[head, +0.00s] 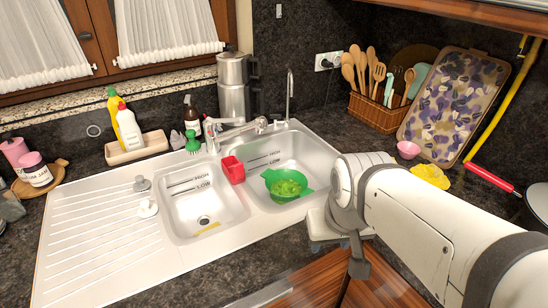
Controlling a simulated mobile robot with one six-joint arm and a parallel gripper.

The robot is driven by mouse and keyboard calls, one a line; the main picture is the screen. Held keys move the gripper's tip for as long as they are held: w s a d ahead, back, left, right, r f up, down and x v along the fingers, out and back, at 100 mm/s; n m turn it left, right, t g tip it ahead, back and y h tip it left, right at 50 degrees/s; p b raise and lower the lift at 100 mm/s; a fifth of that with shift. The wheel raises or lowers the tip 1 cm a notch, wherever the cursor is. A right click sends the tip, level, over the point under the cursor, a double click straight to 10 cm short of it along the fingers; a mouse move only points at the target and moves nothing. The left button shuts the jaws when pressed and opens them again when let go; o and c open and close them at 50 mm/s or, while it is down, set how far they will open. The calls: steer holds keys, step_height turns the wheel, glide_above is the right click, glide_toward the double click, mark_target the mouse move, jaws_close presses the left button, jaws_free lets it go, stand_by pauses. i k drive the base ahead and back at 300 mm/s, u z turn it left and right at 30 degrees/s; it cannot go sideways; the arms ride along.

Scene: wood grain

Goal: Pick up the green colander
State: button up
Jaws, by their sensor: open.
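The green colander (271,184) sits in the right basin of the white sink, with lighter green contents inside it. My gripper (350,272) is in front of the sink's right corner, over the counter's front edge, pointing down. It is open and apart from the colander, to the right and nearer to me. Its fingertips are small and partly hidden by my arm, and nothing shows between them.
The faucet (262,125) rises behind. The right basin's rim lies between my gripper and the colander. A pink bowl (408,150) and a yellow cloth (430,176) lie on the counter at right.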

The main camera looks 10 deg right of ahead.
mark_target(284, 186)
steer(key=u, duration=0.1)
steer(key=k, duration=0.55)
steer(key=z, duration=1.85)
steer(key=k, duration=0.8)
steer(key=u, duration=1.3)
steer(key=i, duration=1)
steer(key=u, duration=0.1)
